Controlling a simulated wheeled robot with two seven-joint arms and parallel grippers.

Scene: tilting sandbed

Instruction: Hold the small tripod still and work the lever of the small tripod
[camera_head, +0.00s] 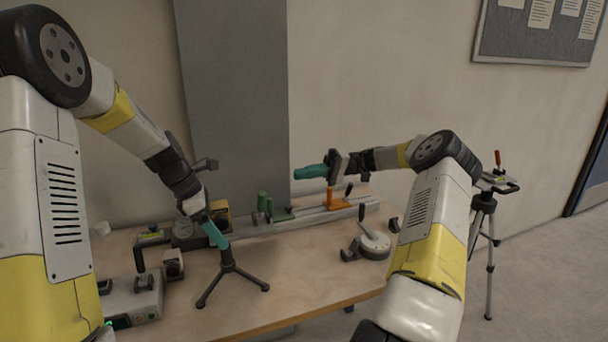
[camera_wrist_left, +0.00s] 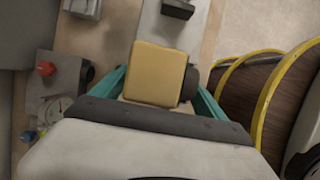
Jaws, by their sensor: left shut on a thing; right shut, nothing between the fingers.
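The small tripod (camera_head: 228,269) stands upright on the table with its dark legs spread. My left gripper (camera_head: 219,240) comes down onto its top from the upper left, its teal fingers shut on it. The tripod's head and lever are hidden or cannot be made out. In the left wrist view an ochre block (camera_wrist_left: 158,75) shows between the teal fingers; I cannot tell whether it belongs to the tripod. My right gripper (camera_head: 312,171) is shut and empty, in the air to the right of and above the tripod, pointing left.
A round device with a handle (camera_head: 374,243) lies at right. A grey box (camera_head: 133,300) stands front left. A tall tripod (camera_head: 487,205) stands on the floor. The table front is clear.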

